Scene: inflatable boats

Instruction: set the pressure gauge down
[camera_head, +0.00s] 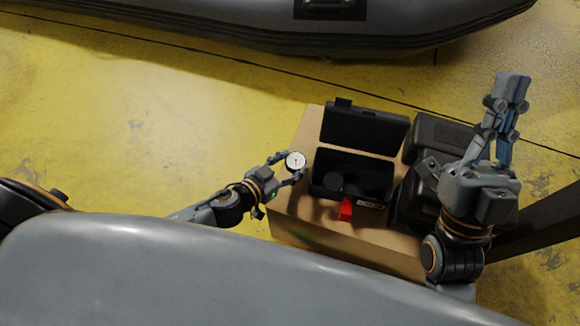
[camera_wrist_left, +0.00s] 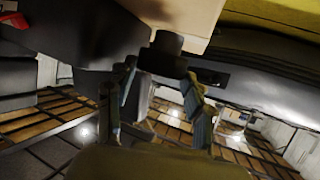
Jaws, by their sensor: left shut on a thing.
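The pressure gauge (camera_head: 295,160) has a round white dial and is held in my left gripper (camera_head: 289,171), just left of the open black case in the head view. Whether the gauge touches anything below cannot be told. My right gripper (camera_head: 511,88) is raised at the right of the head view, its fingertips together with nothing visible between them.
The open black case (camera_head: 325,190) stands on a cardboard box (camera_head: 285,205), with a dark round thing inside and a red piece (camera_head: 346,209) at its front. Another black case (camera_head: 435,135) is at its right. An inflatable boat (camera_head: 270,25) lies beyond, across yellow floor.

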